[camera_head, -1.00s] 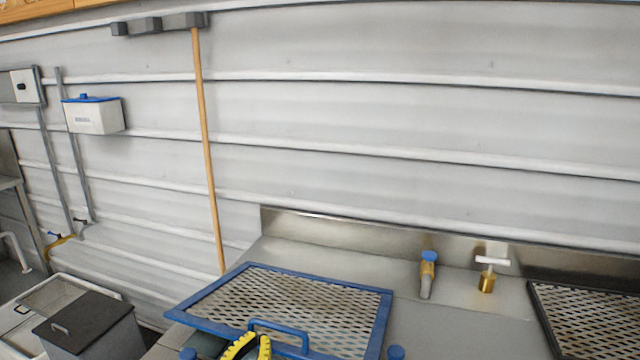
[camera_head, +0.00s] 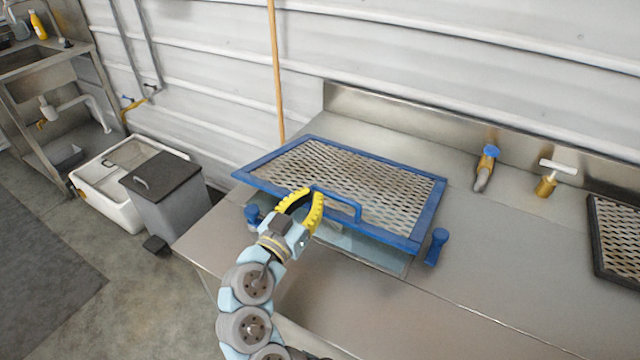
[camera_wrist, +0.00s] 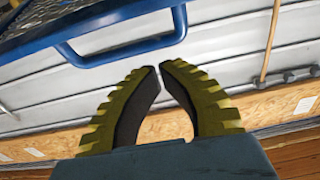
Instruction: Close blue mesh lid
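The blue-framed mesh lid (camera_head: 432,213) lies over a hopper opening (camera_head: 375,254) in the steel counter. Its front edge stands raised above the opening, so the lid is tilted. A blue handle (camera_head: 350,205) sits on its front edge. My gripper (camera_head: 313,191) is at the left end of the handle, by the front edge. In the wrist view my gripper (camera_wrist: 160,66) has two yellow ribbed fingers with a narrow gap between the tips and nothing in it. The handle (camera_wrist: 135,55) is just beyond the tips; I cannot tell whether they touch.
Blue knobs (camera_head: 437,247) stand at the front corners of the opening. A blue-capped nozzle (camera_head: 486,168) and a brass valve (camera_head: 546,185) stand to the right, with a dark-framed mesh panel (camera_head: 616,235) beyond. A wooden pole (camera_head: 276,75) leans behind. A grey bin (camera_head: 170,195) stands at left.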

